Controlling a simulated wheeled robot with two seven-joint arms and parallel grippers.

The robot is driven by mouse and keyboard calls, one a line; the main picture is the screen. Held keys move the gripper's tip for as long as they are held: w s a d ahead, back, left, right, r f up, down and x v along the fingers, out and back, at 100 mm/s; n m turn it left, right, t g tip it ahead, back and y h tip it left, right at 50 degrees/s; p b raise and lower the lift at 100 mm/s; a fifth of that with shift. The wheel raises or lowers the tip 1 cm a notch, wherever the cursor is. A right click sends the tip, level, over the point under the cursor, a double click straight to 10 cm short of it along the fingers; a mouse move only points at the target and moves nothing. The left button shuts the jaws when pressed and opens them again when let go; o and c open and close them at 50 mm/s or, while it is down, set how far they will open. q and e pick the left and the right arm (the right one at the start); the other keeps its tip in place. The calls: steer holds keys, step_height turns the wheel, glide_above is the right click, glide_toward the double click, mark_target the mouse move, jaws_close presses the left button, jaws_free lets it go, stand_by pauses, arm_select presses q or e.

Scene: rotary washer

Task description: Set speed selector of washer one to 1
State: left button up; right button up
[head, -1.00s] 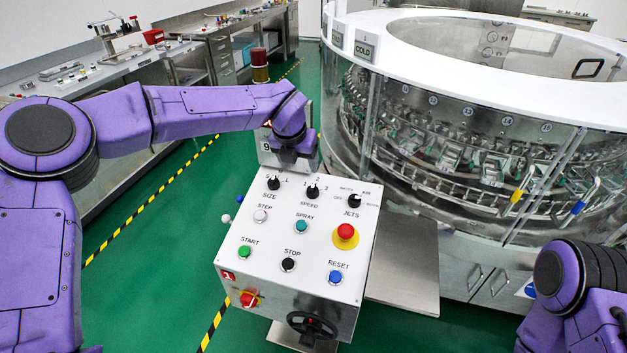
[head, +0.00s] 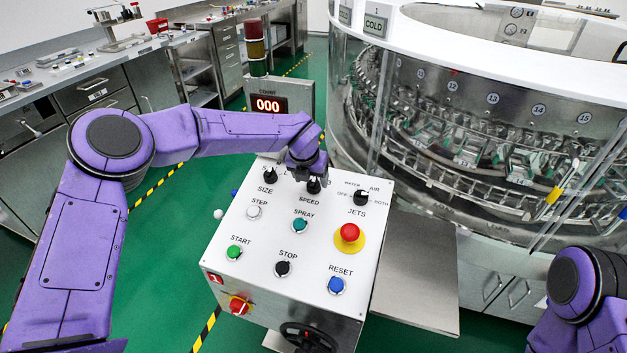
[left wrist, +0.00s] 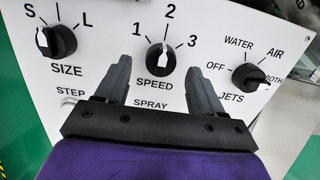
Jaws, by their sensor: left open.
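The speed selector (head: 313,187) is a black knob with a white pointer on the white sloped control panel (head: 265,235). In the left wrist view the speed knob (left wrist: 156,64) points up at the 2 mark, with 1 to its left and 3 to its right. My left gripper (head: 312,177) is over this knob, partly hiding it and its number marks in the head view. In the left wrist view the open left gripper (left wrist: 158,68) has one finger on each side of the knob, with gaps visible. My right gripper is out of view.
The size knob (head: 270,175) is left of the speed knob and the jets knob (head: 361,198) right. Push buttons and a red emergency stop (head: 349,232) lie nearer. The round washer (head: 480,140) stands behind right; a counter display (head: 268,105) reads 000.

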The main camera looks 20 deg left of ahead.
mark_target(313, 182)
arm_select(q)
steer(key=shift+x, duration=1.5)
steer(key=c, duration=1)
steer(key=shift+c, duration=0.2)
